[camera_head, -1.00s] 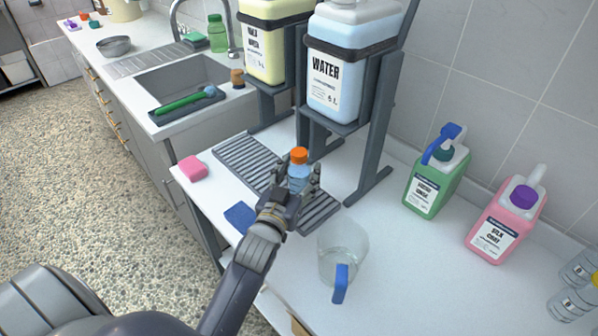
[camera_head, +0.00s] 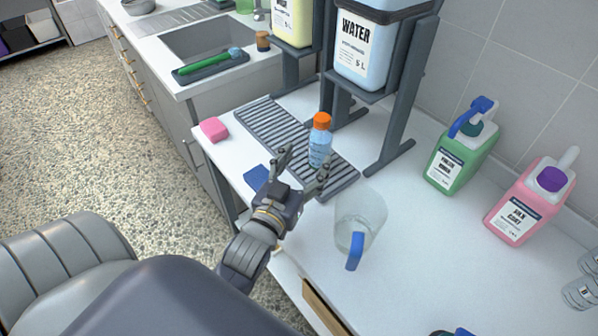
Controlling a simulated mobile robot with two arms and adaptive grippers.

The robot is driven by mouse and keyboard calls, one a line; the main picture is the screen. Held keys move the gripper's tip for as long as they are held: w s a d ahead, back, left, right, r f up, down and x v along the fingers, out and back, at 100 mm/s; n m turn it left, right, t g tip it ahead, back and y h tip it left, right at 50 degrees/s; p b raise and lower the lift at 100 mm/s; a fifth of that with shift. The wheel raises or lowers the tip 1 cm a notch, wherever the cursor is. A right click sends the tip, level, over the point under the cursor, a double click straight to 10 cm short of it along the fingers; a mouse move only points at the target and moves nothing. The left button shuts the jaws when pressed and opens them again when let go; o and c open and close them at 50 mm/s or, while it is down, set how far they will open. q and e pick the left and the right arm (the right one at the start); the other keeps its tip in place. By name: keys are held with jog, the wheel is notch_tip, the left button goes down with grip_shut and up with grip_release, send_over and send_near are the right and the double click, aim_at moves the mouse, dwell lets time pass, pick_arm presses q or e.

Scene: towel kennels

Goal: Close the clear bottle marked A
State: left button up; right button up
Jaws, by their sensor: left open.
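A small clear bottle (camera_head: 319,150) with bluish contents and an orange cap (camera_head: 322,121) stands upright on the grey slatted drip tray (camera_head: 262,127). The cap sits on its neck; how tight it is, I cannot tell. I cannot read a letter A on it. My left gripper (camera_head: 305,163) is open and empty, its fingers spread just in front of the bottle, apart from it. My right gripper is not in view. Other clear bottles (camera_head: 580,292) stand at the right edge, partly cut off, their marks unreadable.
A clear jug (camera_head: 368,212) with a blue handle stands right of my left gripper. A stand holds the water container (camera_head: 362,45) behind the tray. Green (camera_head: 460,155) and pink (camera_head: 527,207) jugs stand at the right. A pink sponge (camera_head: 214,129) and blue cloth (camera_head: 257,178) lie left.

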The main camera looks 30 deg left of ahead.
pick_arm(q)
jog(key=s, duration=0.3)
jog(key=shift+d, duration=0.2)
dwell(0.6)
